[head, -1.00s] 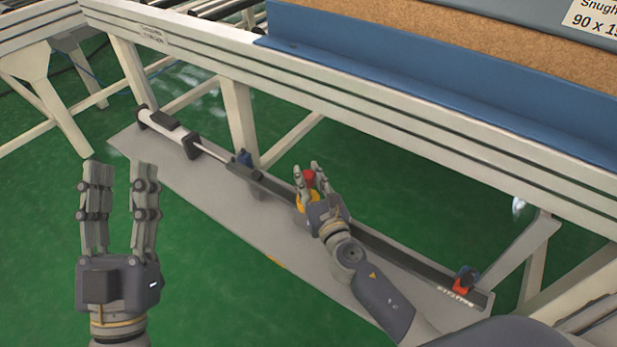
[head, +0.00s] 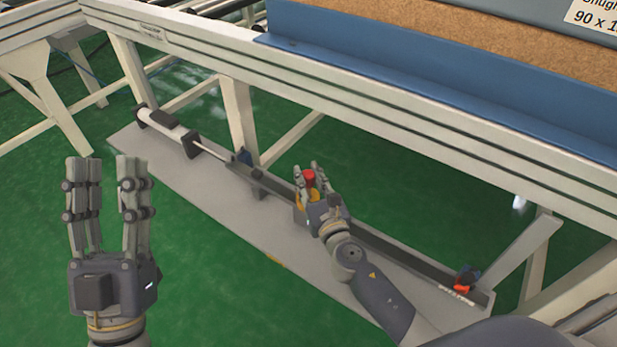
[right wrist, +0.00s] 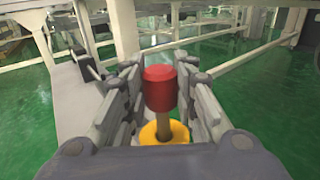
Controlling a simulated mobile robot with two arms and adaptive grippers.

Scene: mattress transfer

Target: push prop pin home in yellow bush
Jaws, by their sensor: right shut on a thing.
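The prop pin, with a red cylindrical head (right wrist: 160,88) and a tan shank, stands in the yellow bush (right wrist: 165,133). Some of the shank shows between the head and the bush. In the head view the red head (head: 309,177) shows at my right gripper (head: 312,175), and the yellow bush (head: 303,198) is partly hidden behind that gripper. My right gripper is shut on the pin, with its fingers on both sides of the red head. My left gripper (head: 108,172) is open and empty, with fingers upward, at the left, well away from the pin.
A grey base plate (head: 215,190) carries a dark rail and a cylinder (head: 165,124). A red and blue fitting (head: 465,279) sits at the rail's right end. The cream conveyor frame (head: 400,115) runs just behind. Green floor is clear in front.

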